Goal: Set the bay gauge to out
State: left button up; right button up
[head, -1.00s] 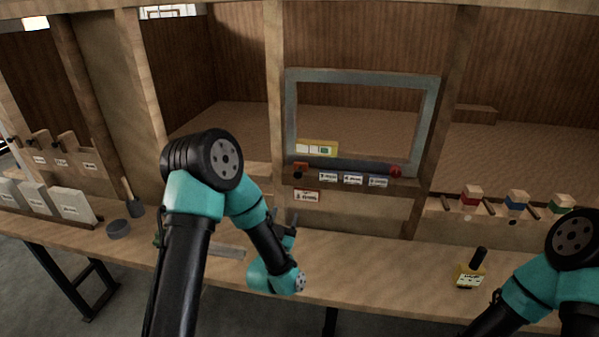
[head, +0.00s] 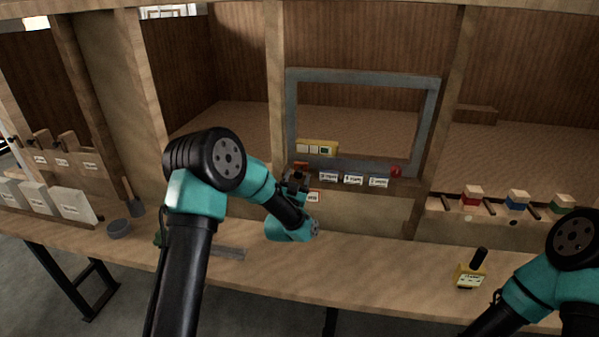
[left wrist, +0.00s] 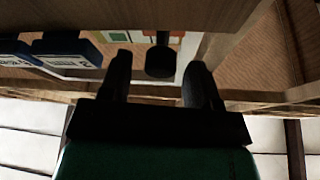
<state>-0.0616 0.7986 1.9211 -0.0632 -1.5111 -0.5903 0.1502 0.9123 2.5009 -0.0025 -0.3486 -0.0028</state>
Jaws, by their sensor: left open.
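My left gripper (head: 296,180) is open at the left end of the shelf front below the grey window frame. In the left wrist view its two fingers (left wrist: 157,80) stand either side of a dark round knob (left wrist: 160,60), with a gap showing on both sides. In the head view the gripper hides this knob; part of its red-orange mount (head: 301,166) shows above. A yellow panel (head: 317,147) with pale squares and a green mark stands just above. I cannot read which part is named the bay gauge. My right gripper is out of view; only its arm shows.
Blue-and-white labelled blocks (head: 353,179) sit right of the gripper, with a red knob (head: 396,172) beyond them. A red-edged sign (head: 315,196) is partly covered by my gripper. A yellow block with a black handle (head: 471,272) stands on the bench.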

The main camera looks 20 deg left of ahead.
aim_at(298, 176)
pick_arm(q)
jog(key=shift+x, duration=1.5)
grip_shut()
